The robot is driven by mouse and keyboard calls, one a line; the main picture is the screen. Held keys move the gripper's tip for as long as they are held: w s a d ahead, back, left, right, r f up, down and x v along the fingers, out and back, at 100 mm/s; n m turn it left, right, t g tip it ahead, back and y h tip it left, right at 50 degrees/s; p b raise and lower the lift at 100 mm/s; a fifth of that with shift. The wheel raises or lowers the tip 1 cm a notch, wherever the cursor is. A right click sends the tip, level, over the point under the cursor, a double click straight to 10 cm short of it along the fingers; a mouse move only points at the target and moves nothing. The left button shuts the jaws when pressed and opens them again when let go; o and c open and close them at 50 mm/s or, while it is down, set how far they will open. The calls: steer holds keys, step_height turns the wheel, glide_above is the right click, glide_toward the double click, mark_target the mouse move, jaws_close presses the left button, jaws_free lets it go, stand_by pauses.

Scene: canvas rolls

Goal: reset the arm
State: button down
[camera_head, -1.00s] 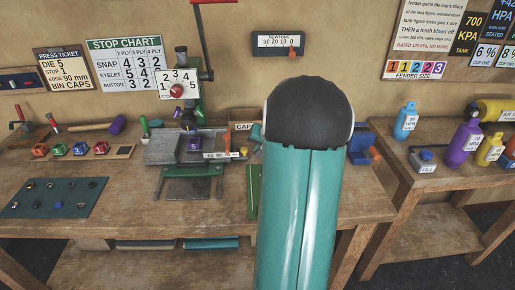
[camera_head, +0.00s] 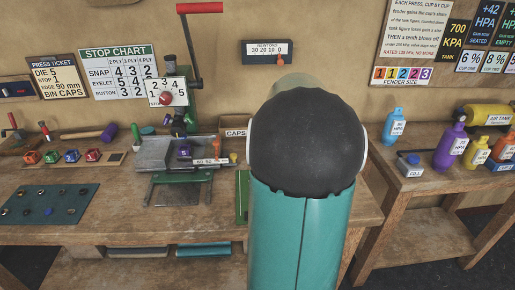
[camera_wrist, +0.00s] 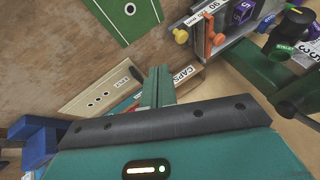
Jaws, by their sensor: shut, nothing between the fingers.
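My arm stands in the right middle of the head view, its black joint (camera_head: 307,145) above a teal link (camera_head: 292,235). A pale green part of it shows just above the joint. The arm hides my gripper in that view. In the wrist view my gripper (camera_wrist: 158,82) shows as narrow green fingers, shut with nothing between them. They point over the wooden bench towards a CAPS label (camera_wrist: 184,75). The gap between fingers and bench is hard to judge.
A press (camera_head: 180,110) with a red-handled lever stands on the bench left of my arm. A green mat (camera_head: 48,203) lies at the left. A purple bottle (camera_head: 450,145) and a blue bottle (camera_head: 394,127) stand on the right table. A floor gap separates the tables.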

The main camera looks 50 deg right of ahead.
steer(key=shift+s+r, duration=0.2)
steer(key=w+a+r+n+y, duration=0.1)
steer(key=w+a+r+n, duration=0.15)
steer(key=a, duration=0.95)
steer(key=w+a+r+n, duration=0.1)
steer(key=a+r+n, duration=0.15)
steer(key=a, duration=0.95)
steer(key=s+a+n, duration=0.3)
steer(key=s+a, duration=0.3)
steer(key=a, duration=0.4)
steer(key=s+a+f+n+g, duration=0.1)
steer(key=s+a+n, duration=0.3)
steer(key=a, duration=0.5)
steer(key=shift+s+a+y, duration=0.35)
steer(key=shift+s+y, duration=0.05)
steer(key=shift+s, duration=0.8)
